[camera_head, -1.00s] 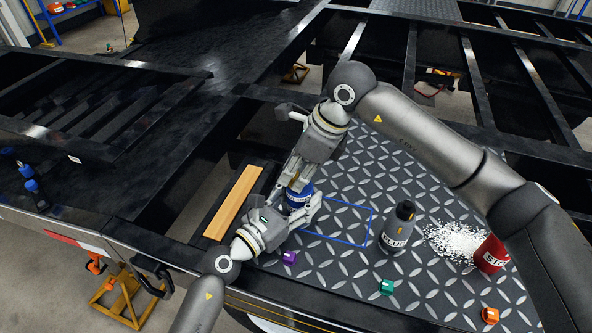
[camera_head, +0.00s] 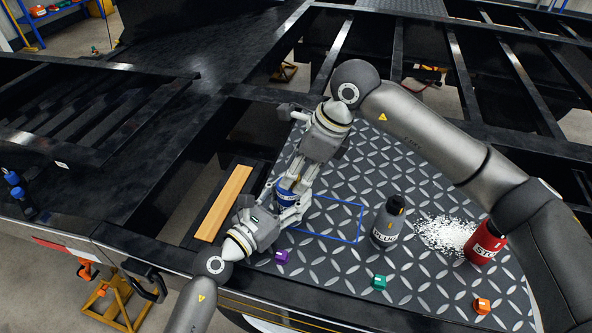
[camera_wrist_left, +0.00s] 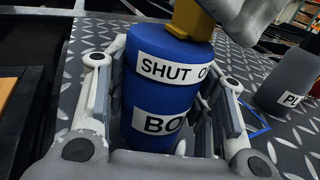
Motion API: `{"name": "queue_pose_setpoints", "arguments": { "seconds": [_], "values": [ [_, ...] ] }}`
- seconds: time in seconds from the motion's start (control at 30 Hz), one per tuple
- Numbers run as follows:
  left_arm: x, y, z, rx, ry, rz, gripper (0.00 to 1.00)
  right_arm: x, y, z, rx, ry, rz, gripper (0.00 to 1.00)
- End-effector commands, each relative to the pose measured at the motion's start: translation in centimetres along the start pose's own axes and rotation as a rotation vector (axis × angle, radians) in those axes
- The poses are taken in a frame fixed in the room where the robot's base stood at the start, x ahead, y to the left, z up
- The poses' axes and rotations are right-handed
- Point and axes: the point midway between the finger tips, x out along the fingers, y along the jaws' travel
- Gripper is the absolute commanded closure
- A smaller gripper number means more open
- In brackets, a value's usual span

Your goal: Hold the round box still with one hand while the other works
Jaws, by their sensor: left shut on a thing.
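The blue round box (camera_head: 286,198) stands upright at the left part of the diamond-plate surface, largely hidden between my two grippers. In the left wrist view the box (camera_wrist_left: 165,92) shows white labels reading "SHUT O…" and "BO…", partly cut off. My left gripper (camera_head: 281,204) is shut around its sides, one finger on each side. A yellow piece (camera_wrist_left: 194,20) sits on top of the box. My right gripper (camera_head: 291,182) comes down from above onto the top of the box. Its fingertips are hidden, so I cannot tell its grip.
A grey bottle (camera_head: 384,229) and a red can (camera_head: 484,243) with spilled white granules (camera_head: 441,234) stand to the right. A blue outline (camera_head: 345,240) marks bare plate. A wooden strip (camera_head: 224,203) lies left.

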Motion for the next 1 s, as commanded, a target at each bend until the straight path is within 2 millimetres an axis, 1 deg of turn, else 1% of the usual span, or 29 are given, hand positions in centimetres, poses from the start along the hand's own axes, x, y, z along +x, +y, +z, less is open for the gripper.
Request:
{"name": "queue_pose_setpoints", "arguments": {
  "seconds": [0.33, 0.47, 0.57, 0.8, 0.9, 1.0],
  "values": [
    [0.0, 0.0, 0.0, 0.0, 0.001, -0.001, 0.78, 0.0, 0.1, 0.1, -0.001, 0.0, 0.002, 0.49],
    [0.0, -0.1, 0.0, 0.0, 0.001, -0.001, 0.78, -1.0, 0.0, 0.1, -0.001, -0.001, 0.0, 0.49],
    [0.0, -0.1, 0.0, 0.0, 0.001, -0.001, 0.78, -2.8, -0.1, 0.1, -0.001, -0.002, -0.003, 0.49],
    [0.0, -0.1, 0.0, 0.0, 0.001, -0.001, 0.78, -8.0, -0.1, 0.1, -0.001, -0.002, -0.003, 0.49],
    [0.0, -0.1, 0.0, 0.0, 0.001, -0.002, 0.78, -9.7, -0.1, 0.1, -0.001, -0.001, -0.002, 0.49],
    [0.0, -0.1, 0.0, 0.0, 0.001, -0.002, 0.78, -10.9, -0.1, 0.0, 0.0, 0.0, -0.001, 0.49]
  ]
}}
